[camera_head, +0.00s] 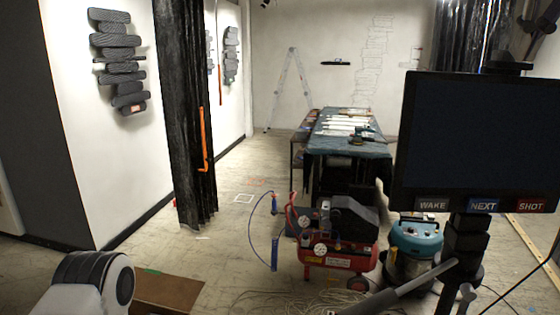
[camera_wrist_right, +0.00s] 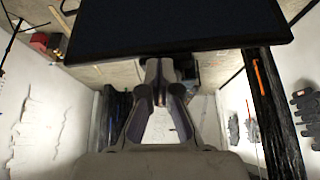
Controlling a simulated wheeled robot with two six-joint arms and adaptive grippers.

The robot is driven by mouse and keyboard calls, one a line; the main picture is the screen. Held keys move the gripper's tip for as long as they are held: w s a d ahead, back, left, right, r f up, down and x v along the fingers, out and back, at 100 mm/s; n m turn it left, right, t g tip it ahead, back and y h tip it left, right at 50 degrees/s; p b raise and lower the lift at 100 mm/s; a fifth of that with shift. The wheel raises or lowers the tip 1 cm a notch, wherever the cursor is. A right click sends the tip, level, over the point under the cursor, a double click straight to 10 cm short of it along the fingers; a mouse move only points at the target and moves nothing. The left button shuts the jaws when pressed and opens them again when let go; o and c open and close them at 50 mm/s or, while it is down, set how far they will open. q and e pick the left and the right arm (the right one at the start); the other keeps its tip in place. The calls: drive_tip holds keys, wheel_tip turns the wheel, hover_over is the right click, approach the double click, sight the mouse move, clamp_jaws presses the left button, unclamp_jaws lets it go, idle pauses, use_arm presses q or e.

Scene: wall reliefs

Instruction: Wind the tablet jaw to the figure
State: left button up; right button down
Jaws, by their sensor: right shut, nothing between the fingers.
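A black tablet (camera_head: 480,140) with a dark, blank face stands on a black post (camera_head: 465,240) at the right of the head view. Its lower edge carries labels reading WAKE, NEXT and SHOT. A small dark clamp piece (camera_head: 508,67) shows at its top edge. The tablet also fills the top of the right wrist view (camera_wrist_right: 180,25). There my right gripper (camera_wrist_right: 165,68) is shut and empty, its fingertips at the tablet's edge beside a dark block (camera_wrist_right: 189,72); I cannot tell whether they touch. No figure is readable. My left gripper is not in view.
A red compressor (camera_head: 335,255) with a blue hose and a teal vacuum (camera_head: 415,240) stand on the floor near the post. A covered work table (camera_head: 350,150) is behind. A black curtain (camera_head: 185,120) and grey reliefs (camera_head: 118,65) are at left. The left floor is mostly clear.

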drive_tip(key=shift+a, duration=0.1)
drive_tip(key=shift+w, duration=0.15)
drive_tip(key=shift+w+a+r+p, duration=0.1)
drive_tip(key=shift+r+p, duration=0.05)
drive_tip(key=shift+p, duration=0.45)
idle(0.4)
drive_tip(key=shift+w+a, duration=0.1)
drive_tip(key=shift+a, duration=0.3)
drive_tip(key=shift+a+f, duration=0.1)
drive_tip(key=shift+f, duration=0.1)
